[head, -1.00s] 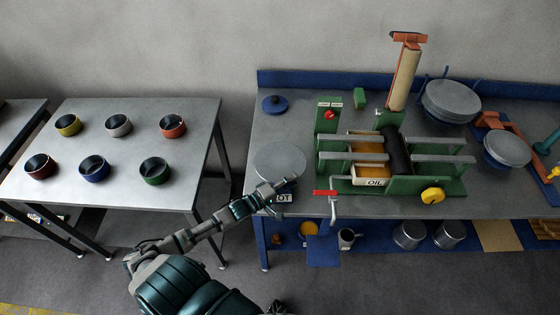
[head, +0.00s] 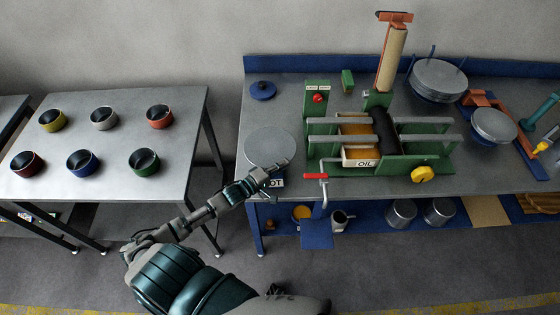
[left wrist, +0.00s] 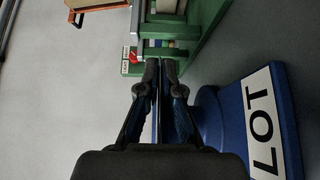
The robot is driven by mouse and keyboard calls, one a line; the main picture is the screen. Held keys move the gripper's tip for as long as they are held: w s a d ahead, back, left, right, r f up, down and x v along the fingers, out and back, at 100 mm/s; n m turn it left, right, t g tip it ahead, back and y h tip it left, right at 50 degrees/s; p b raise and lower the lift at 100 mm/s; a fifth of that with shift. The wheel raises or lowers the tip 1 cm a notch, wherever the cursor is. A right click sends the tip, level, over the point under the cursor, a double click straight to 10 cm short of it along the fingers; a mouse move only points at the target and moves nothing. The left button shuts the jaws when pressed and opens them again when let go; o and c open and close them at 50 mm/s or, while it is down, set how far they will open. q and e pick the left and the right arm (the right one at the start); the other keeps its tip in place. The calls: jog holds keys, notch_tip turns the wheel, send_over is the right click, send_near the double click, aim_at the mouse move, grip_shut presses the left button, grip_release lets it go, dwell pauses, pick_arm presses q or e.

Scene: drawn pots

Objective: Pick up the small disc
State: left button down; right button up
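The small disc (head: 268,145) is a thin, flat grey plate over the front left corner of the workbench, at a blue stand marked LOT (head: 277,183). My left gripper (head: 282,165) is at the disc's near edge. In the left wrist view the left gripper's fingers (left wrist: 160,64) are close together, with a thin edge (left wrist: 155,110) between them that looks like the disc seen edge-on. The blue stand (left wrist: 215,120) is beside it, on the right of that view. Whether the disc touches the stand is hidden. My right gripper is not in view.
The green machine (head: 375,145) with rollers and an OIL box stands right of the disc. A red-handled crank (head: 317,177) sticks out at the bench's front. Two stacks of grey discs (head: 438,78) (head: 494,125) stand farther right. A table (head: 110,185) with several pots is at left.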

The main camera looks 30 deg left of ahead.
pick_arm(q)
jog(key=shift+r, duration=0.5)
notch_tip(320, 180, up, 2)
jog(key=shift+r, duration=0.25)
jog(key=s+d, duration=0.3)
jog(key=d, duration=0.4)
jog(key=s+d+r, duration=0.1)
jog(key=s+d, duration=0.1)
jog(key=d, duration=0.6)
jog(key=shift+s+r+b, duration=0.15)
jog(key=shift+s+b, duration=0.15)
jog(key=shift+s, duration=0.1)
